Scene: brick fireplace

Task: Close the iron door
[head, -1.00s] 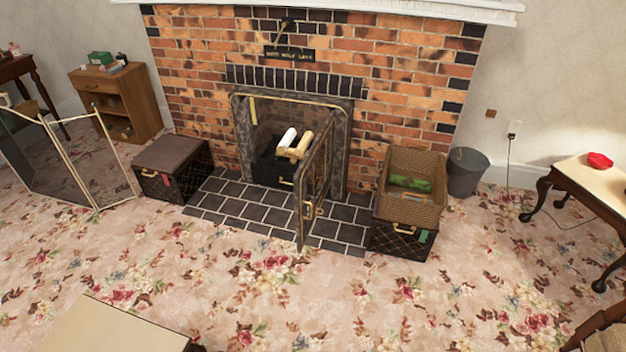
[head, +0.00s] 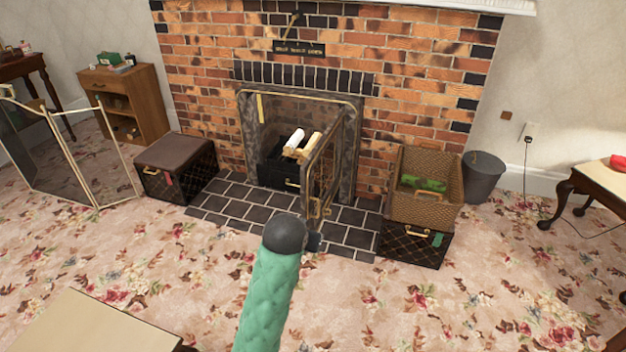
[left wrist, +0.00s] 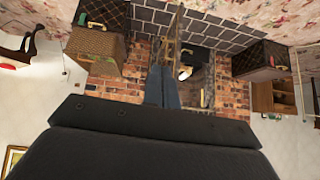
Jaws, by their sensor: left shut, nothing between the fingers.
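The iron door (head: 323,160) of the fireplace stands open, hinged at the right side of the opening and jutting out over the hearth. It has a mesh panel, a brass-coloured frame and a handle low on its free edge. The door also shows in the left wrist view (left wrist: 173,42), which is upside down. My left gripper (head: 314,242) is in front of the door's lower free edge and hides its bottom corner. Its fingers (left wrist: 162,88) are shut and empty, pointing toward the fireplace. I cannot tell whether they touch the door. My right gripper is not in view.
A wicker basket (head: 428,205) sits on a dark trunk (head: 405,245) right of the hearth. Another dark trunk (head: 170,178) and a folding screen (head: 60,160) stand to the left. Logs (head: 300,143) lie in the firebox. The front carpet is mostly clear.

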